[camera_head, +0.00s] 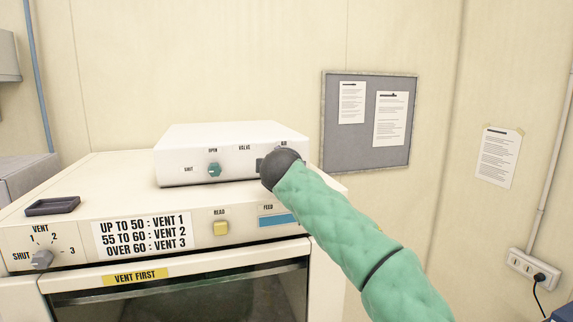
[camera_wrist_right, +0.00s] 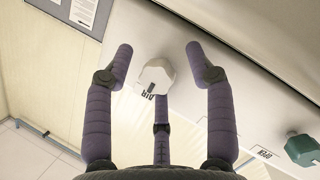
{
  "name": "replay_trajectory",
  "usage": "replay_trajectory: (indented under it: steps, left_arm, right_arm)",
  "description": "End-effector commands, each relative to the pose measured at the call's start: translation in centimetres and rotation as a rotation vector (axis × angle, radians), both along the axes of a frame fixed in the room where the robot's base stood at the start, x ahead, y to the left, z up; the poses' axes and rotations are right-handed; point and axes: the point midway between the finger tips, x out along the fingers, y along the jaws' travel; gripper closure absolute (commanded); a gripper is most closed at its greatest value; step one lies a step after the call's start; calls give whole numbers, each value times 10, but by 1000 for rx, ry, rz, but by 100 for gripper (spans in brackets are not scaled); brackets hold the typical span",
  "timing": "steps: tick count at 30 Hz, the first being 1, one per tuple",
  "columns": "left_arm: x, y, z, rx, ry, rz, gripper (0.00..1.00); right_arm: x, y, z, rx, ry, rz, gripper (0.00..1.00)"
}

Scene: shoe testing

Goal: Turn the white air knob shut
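The white air knob (camera_wrist_right: 155,77) shows in the right wrist view on the white box, with an upside-down AIR label by it. My right gripper (camera_wrist_right: 159,54) is open, with one purple finger on each side of the knob and a third below it. Gaps show between the side fingers and the knob; I cannot tell whether the third finger touches it. In the head view my right arm's dark wrist covers the knob and most of the gripper in front of the white box (camera_head: 235,135). My left gripper is not in view.
A teal valve knob (camera_head: 214,170) sits left on the box. The box stands on a cream oven (camera_head: 110,180) with a grey vent knob (camera_head: 42,259), a yellow READ button (camera_head: 221,228) and a dark tray (camera_head: 52,206). A notice board (camera_head: 340,145) hangs behind.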

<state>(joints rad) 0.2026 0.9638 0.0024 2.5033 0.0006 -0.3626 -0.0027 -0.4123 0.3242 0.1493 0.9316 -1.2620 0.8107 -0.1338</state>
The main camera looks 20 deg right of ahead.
Motion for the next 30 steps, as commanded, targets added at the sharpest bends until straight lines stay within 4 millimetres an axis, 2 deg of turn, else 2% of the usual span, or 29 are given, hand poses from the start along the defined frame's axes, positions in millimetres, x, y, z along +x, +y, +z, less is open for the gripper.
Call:
replay_trajectory:
  steps: [8,21,25,30]
  left_arm:
    - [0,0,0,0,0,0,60]
    - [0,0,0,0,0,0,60]
    - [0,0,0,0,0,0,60]
    - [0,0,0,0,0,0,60]
  right_arm:
    - [-13,3,7,2,-6,0,45]
    - [-86,27,21,1,-3,3,45]
    - [-100,32,24,0,-1,2,45]
    - [-110,35,25,0,1,0,45]
